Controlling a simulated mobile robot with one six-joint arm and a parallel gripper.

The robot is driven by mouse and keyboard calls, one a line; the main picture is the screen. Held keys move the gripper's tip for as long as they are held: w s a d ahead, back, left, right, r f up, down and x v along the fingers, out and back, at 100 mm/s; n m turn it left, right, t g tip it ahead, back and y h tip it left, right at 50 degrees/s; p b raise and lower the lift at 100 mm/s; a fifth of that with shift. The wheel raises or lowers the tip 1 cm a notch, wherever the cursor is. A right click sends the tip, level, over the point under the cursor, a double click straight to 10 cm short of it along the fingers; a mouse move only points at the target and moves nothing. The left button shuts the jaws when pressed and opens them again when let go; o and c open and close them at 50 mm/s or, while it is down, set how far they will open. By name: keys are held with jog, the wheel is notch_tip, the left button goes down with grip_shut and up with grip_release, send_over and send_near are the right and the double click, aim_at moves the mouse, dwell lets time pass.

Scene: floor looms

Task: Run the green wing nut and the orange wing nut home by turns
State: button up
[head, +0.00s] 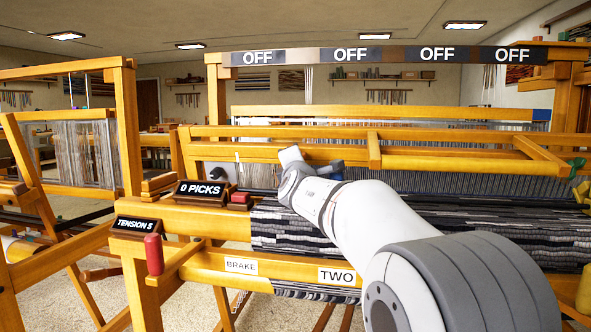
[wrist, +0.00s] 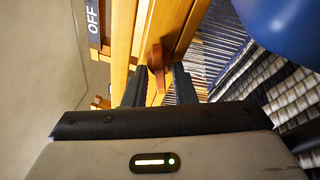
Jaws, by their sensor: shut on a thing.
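The orange wing nut (wrist: 156,54) shows in the wrist view as an orange-brown piece against a wooden beam of the loom. My gripper (wrist: 159,72) is shut on it, one dark finger at each side. In the head view my arm reaches over the loom's front and hides the fingers and the orange nut. The green wing nut (head: 576,167) is at the far right of the head view, by the end of a wooden beam, well apart from my gripper. How far either nut is run down I cannot tell.
The loom's front beam (head: 195,216) carries a "0 PICKS" sign (head: 201,193) and a red block (head: 240,198). A red handle (head: 154,254) stands at its left end. Striped cloth (head: 285,228) lies under my arm. An overhead bar (head: 304,57) has several OFF signs.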

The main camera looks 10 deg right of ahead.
jog(key=shift+m, duration=0.7)
jog(key=shift+t, duration=0.3)
jog(key=o, duration=0.7)
jog(key=shift+d, duration=0.1)
jog(key=shift+c, duration=0.2)
jog(key=shift+s, duration=0.1)
jog(key=shift+p+v, duration=0.4)
jog(key=shift+v, duration=3.45)
